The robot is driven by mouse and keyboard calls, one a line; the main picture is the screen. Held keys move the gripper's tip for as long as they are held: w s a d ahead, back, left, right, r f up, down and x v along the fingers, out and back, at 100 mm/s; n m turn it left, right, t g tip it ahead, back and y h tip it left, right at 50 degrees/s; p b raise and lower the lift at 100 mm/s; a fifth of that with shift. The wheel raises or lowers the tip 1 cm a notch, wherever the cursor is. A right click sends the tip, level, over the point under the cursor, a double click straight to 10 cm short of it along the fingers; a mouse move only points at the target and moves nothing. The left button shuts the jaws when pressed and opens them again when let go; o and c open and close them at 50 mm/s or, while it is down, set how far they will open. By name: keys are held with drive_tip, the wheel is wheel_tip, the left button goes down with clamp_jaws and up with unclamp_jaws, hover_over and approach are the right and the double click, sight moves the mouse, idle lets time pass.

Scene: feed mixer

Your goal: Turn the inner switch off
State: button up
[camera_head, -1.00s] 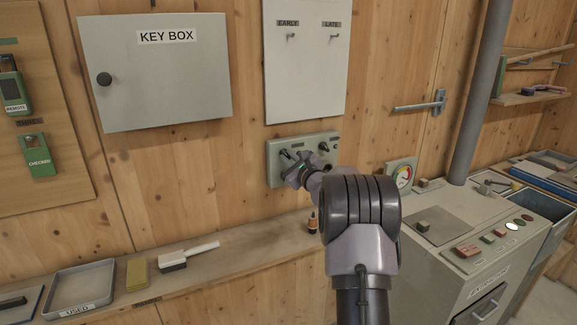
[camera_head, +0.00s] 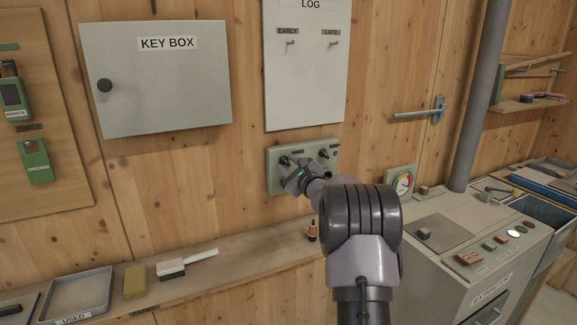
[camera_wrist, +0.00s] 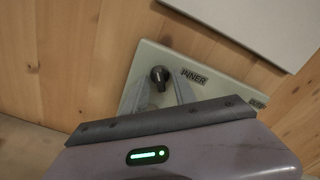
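The inner switch is a dark round knob (camera_wrist: 159,74) on a pale green panel (camera_wrist: 139,61), left of the label INNER (camera_wrist: 194,77). In the head view the panel (camera_head: 273,152) is on the wooden wall, with the inner knob (camera_head: 284,160) at its left and a second dark knob (camera_head: 323,154) at its right. My gripper (camera_head: 292,178) is just below and right of the inner knob. In the wrist view my gripper (camera_wrist: 164,90) has its two fingers apart, on either side of the knob's lower part. I cannot tell whether they touch it.
A white board (camera_head: 305,80) hangs just above the panel. A grey key box (camera_head: 160,85) is at the upper left. A wooden shelf (camera_head: 225,255) runs below with a brush (camera_head: 172,271) and tray (camera_head: 78,292). A gauge (camera_head: 403,185) and control cabinet (camera_head: 490,235) are right.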

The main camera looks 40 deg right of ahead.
drive_tip(key=p+v, duration=0.1)
drive_tip(key=v, duration=1.6)
drive_tip(key=shift+s, duration=0.25)
drive_tip(key=shift+d, duration=0.1)
